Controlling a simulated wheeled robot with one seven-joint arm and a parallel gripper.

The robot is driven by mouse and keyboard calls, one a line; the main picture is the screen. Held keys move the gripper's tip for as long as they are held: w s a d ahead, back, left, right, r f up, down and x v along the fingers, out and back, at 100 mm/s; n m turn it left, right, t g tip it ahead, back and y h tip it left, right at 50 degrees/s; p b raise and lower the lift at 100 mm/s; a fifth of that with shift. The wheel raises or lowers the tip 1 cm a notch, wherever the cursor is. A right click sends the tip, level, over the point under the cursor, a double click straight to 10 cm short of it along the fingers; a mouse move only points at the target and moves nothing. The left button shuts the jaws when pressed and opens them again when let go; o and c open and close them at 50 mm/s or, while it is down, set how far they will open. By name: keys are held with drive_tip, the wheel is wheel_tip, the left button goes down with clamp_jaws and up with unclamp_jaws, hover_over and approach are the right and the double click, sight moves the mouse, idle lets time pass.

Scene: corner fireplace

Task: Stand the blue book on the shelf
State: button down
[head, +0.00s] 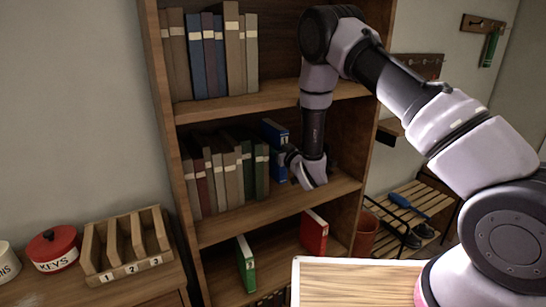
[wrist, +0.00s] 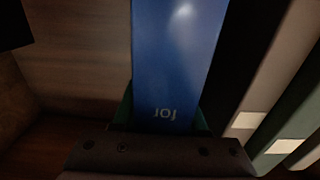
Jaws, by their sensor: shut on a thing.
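The blue book (head: 273,132) is upright at the middle shelf (head: 280,209) of the bookcase, at the right end of a row of books. My gripper (head: 287,156) reaches in from the right and is shut on the blue book around its middle. In the wrist view the blue book's spine (wrist: 175,60) lies between the green-padded fingers of my gripper (wrist: 163,112), with white lettering near them. A dark gap separates it from the neighbouring books there. I cannot tell whether its bottom touches the shelf board.
Dark green books (head: 261,170) stand left of the blue book. The shelf to its right is partly hidden by my arm. A green book (head: 246,263) and a red book (head: 314,232) stand on the lower shelf. A wooden board (head: 350,283) is in front, below my arm.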

wheel_tip(320, 180, down, 3)
drive_tip(key=shift+f, duration=0.15)
drive_tip(key=shift+a+f, duration=0.2)
drive_tip(key=shift+f, duration=0.15)
drive_tip(key=shift+w, duration=0.1)
drive_tip(key=shift+f, duration=0.1)
drive_tip(key=c, duration=0.7)
unclamp_jaws()
